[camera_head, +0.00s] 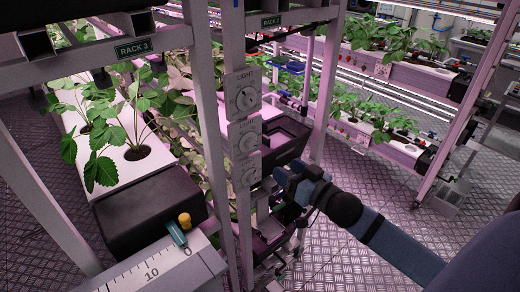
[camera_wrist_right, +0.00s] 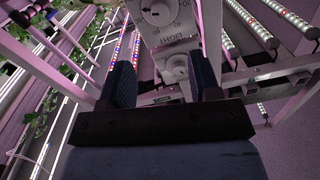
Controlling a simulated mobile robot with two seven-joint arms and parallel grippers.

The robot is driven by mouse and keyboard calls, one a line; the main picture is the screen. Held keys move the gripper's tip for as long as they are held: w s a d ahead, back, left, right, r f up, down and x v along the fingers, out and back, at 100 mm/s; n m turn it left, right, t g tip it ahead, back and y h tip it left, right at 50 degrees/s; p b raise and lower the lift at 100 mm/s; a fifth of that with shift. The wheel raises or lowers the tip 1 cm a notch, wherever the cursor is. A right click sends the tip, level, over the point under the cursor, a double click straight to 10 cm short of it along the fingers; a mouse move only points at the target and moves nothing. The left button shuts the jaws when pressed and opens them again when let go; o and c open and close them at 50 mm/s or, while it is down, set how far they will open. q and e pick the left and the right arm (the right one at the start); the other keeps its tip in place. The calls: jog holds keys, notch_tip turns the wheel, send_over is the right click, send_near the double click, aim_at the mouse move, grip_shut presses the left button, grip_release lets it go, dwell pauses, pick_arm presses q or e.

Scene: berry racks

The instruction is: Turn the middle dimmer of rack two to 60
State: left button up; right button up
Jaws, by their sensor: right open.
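Three dimmers with round white knobs sit one above another on a grey rack post in the head view. They are the top dimmer (camera_head: 246,98) under the word LIGHT, the middle dimmer (camera_head: 248,140) and the bottom dimmer (camera_head: 249,176). Their settings are too small to read. My right gripper (camera_head: 284,180) is right of the bottom dimmer and below the middle one. In the wrist view my right gripper (camera_wrist_right: 164,80) is open and empty, with a dimmer knob (camera_wrist_right: 175,67) showing between its fingers; I cannot tell which dimmer. My left gripper is not in view.
A sign reading RACK 3 (camera_head: 132,48) hangs at the left; a smaller sign (camera_head: 271,21) is on the beam by the dimmers. A scale box (camera_head: 150,277) with a yellow knob stands at the lower left. Floor (camera_head: 340,260) is clear at the lower right.

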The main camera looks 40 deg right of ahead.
aim_at(253, 147)
jog(key=w, duration=0.4)
jog(key=w+a+p, duration=0.1)
jog(key=w, duration=0.6)
jog(key=shift+w+a+p, duration=0.15)
jog(key=shift+w+p, duration=0.25)
jog(key=shift+w, duration=0.5)
jog(key=c, duration=0.9)
